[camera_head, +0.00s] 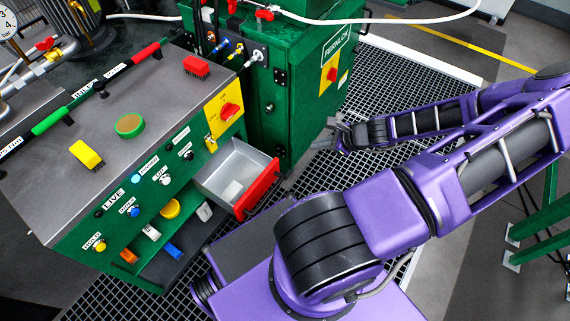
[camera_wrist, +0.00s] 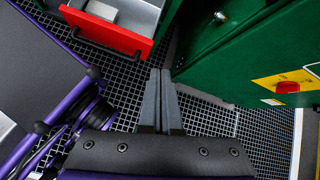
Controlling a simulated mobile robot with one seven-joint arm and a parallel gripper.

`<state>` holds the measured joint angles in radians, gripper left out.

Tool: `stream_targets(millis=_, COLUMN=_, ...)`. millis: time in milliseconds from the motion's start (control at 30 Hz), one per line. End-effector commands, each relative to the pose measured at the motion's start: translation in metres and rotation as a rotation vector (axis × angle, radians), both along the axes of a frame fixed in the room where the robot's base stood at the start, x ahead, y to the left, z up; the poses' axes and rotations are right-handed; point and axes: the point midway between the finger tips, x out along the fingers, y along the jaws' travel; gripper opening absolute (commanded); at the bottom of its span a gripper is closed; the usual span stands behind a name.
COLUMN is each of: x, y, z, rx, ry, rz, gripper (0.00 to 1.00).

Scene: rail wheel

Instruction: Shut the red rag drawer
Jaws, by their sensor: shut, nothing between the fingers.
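The red rag drawer (camera_head: 256,190) stands pulled out from the green console, with a grey inside and a pale block (camera_head: 232,190) in it. In the wrist view its red front (camera_wrist: 108,32) is at the upper left, with a dark handle along its lower edge. My gripper (camera_head: 326,134) is to the right of the drawer in the head view, apart from it. In the wrist view my gripper (camera_wrist: 161,75) has its two grey fingers together and empty, over the floor grating, to the right of and below the drawer front.
A green cabinet (camera_head: 298,90) stands behind the drawer; its side (camera_wrist: 240,50) is close to the right of my fingers. The console (camera_head: 150,130) carries buttons and coloured blocks. Its lower shelf (camera_head: 178,245) holds small objects. Open floor grating (camera_head: 385,80) lies right of the cabinet.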

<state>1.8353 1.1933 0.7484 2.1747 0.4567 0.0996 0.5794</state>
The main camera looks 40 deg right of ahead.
Motion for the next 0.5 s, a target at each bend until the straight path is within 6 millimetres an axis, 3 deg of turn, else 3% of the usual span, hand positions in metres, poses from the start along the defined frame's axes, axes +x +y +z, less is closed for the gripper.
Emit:
stream_targets(millis=33, x=-0.004, y=0.004, z=-0.022, rx=0.054, ry=0.006, rz=-0.055, gripper=0.00)
stream_targets(millis=200, x=-0.012, y=0.013, z=-0.065, rx=0.173, ry=0.032, rz=-0.186, gripper=0.00)
stream_targets(millis=500, x=-0.007, y=0.021, z=-0.090, rx=0.219, ry=0.043, rz=-0.234, gripper=0.00)
